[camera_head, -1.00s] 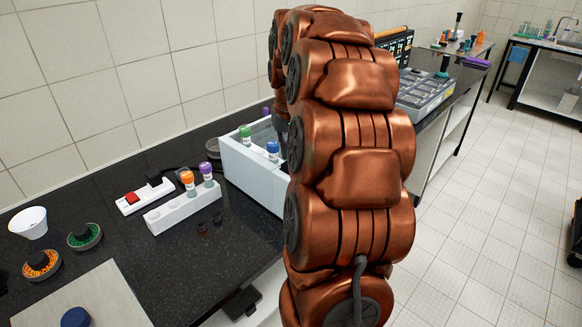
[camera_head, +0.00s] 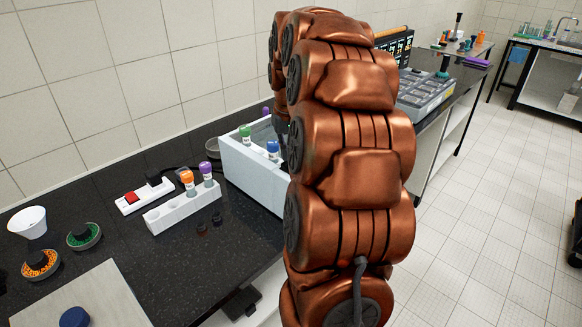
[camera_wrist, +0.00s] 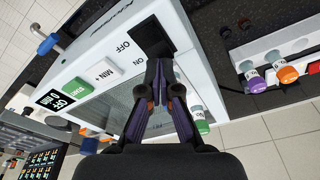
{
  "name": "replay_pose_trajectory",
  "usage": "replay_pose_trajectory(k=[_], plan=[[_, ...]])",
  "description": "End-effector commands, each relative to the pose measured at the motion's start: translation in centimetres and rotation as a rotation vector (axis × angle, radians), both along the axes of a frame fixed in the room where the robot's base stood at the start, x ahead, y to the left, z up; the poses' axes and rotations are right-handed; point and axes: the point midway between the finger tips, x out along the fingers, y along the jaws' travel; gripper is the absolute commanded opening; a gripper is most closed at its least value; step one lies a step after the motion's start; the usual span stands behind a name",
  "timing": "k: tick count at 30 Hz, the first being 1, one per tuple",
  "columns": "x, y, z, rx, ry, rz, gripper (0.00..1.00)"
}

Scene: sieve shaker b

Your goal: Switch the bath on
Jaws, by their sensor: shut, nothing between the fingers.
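The bath (camera_head: 248,172) is a white box on the dark bench, left of my arm in the head view. In the wrist view its white casing (camera_wrist: 85,52) carries a black switch-like patch (camera_wrist: 155,36) beside the words OFF and ON. A green START button (camera_wrist: 76,92), a white MIN + button (camera_wrist: 101,73) and a small black display (camera_wrist: 60,98) also show on it. My gripper (camera_wrist: 161,66) is shut and empty, with its fingertips close to the black patch. I cannot tell whether they touch it. My arm hides the gripper in the head view.
Green-capped (camera_head: 245,135) and blue-capped (camera_head: 273,151) bottles stand at the bath. A white rack (camera_head: 182,210) with orange- and purple-capped bottles is to its left, near a power strip with a red switch (camera_head: 132,198). A grey tray-like unit (camera_head: 425,95) lies beyond my arm.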

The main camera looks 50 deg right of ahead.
Motion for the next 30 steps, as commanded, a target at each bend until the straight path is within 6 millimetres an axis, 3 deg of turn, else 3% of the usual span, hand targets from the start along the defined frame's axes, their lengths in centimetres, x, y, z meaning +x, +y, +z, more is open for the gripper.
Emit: replay_pose_trajectory(k=[30], plan=[[0.0,0.0,-1.3,0.0,0.0,0.0,0.0]])
